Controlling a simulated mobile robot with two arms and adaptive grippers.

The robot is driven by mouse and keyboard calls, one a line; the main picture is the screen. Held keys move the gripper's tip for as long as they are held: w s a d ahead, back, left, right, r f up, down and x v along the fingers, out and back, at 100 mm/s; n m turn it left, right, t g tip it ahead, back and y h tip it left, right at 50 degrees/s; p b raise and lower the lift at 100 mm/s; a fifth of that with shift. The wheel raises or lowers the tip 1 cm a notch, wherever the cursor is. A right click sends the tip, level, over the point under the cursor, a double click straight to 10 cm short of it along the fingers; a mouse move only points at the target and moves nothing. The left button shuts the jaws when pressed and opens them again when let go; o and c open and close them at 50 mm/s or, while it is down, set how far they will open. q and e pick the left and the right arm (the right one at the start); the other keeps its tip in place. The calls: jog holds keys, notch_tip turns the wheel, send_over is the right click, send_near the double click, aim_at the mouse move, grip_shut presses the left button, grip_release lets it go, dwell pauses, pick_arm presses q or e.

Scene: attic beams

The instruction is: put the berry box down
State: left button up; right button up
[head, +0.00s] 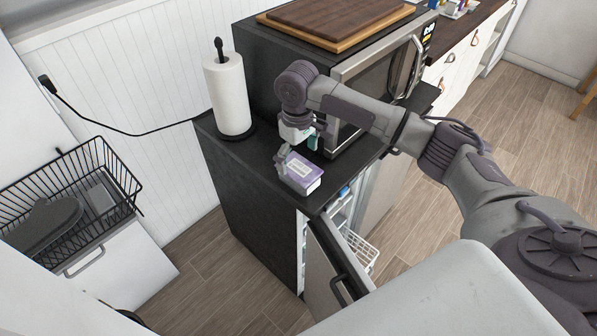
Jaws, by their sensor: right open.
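The berry box is a small purple box with a white label (303,173). It stands on the dark top of the black cabinet (262,167), close to the front edge. My right gripper (286,160) comes down from above at the box's back left side. It is open, with a finger beside the box; whether it touches the box I cannot tell. The far finger is partly hidden. My left gripper is not in view.
A paper towel roll (229,95) stands behind the box at the left. A microwave (375,84) with cutting boards (335,20) on top is at the right. Below, a fridge door (335,262) stands open. A wire basket (70,200) is at far left.

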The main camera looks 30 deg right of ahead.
aim_at(299, 167)
jog(key=f, duration=0.4)
jog(key=f+p, duration=0.1)
jog(key=f, duration=0.2)
jog(key=shift+w+d, duration=0.3)
jog(key=shift+d, duration=0.05)
jog(key=shift+f, duration=0.4)
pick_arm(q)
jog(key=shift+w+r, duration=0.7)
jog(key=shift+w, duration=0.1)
pick_arm(e)
jog(key=shift+w, duration=0.1)
jog(key=c, duration=1.5)
